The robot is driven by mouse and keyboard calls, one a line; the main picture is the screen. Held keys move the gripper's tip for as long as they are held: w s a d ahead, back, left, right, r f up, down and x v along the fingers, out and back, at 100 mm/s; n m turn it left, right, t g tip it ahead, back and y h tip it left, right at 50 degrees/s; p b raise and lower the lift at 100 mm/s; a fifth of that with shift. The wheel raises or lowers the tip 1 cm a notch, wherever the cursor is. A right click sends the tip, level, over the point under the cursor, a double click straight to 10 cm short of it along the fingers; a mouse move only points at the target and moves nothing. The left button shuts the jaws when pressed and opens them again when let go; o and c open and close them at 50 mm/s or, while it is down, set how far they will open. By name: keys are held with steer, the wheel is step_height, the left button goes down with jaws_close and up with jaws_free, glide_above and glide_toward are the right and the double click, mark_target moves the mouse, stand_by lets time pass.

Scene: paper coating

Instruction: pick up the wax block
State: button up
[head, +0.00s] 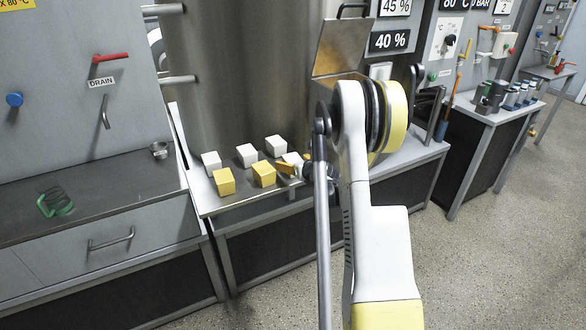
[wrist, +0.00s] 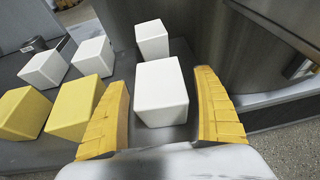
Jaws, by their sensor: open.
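My gripper (wrist: 162,118) is open. In the wrist view its two yellow fingers stand on either side of a white wax block (wrist: 162,90), with gaps between block and fingers. In the head view my gripper (head: 290,169) is low at the right end of the block group, and that white block (head: 292,158) is partly hidden behind it. Other white blocks (head: 247,155) and two yellow blocks (head: 224,182) sit beside it on the same tray (head: 215,208). I cannot tell whether a finger touches the tray.
A large steel tank (head: 240,80) stands right behind the blocks. A small metal cup (head: 158,150) and a green coiled item (head: 55,202) lie on the left counter (head: 110,185). An open metal lid (head: 343,45) rises behind my arm.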

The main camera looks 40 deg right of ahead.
steer(key=c, duration=1.5)
steer(key=shift+r, duration=0.2)
